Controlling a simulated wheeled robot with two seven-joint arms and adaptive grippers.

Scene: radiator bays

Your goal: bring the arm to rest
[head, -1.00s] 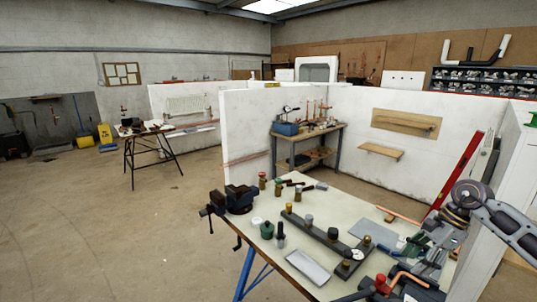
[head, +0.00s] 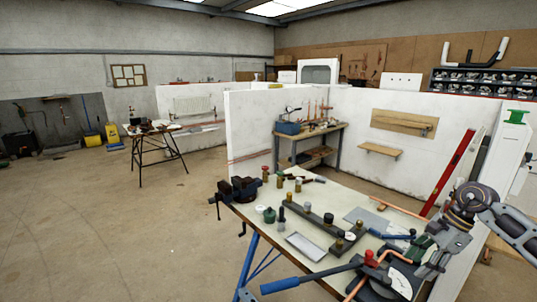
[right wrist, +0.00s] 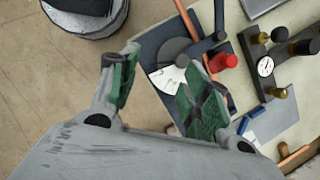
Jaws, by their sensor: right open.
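My right gripper (head: 426,252) comes in from the right over the right end of the workbench (head: 262,211). In the right wrist view its two green-padded fingers (right wrist: 162,88) stand apart with nothing held between them. Below and beyond them is a bending tool with a pale dial (right wrist: 168,79) and a red knob (right wrist: 222,61). In the head view this tool shows a long blue handle (head: 305,279) and lies beside a copper pipe (head: 372,272). I cannot tell the exact gap between gripper and tool. My left gripper is not in view.
A vise (head: 238,189) sits at the bench's left corner. A dark manifold bar (head: 305,228), a grey tray (head: 305,246) and small fittings lie on the bench. A red level (head: 455,172) leans beyond its right end. Open floor (head: 120,240) lies left.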

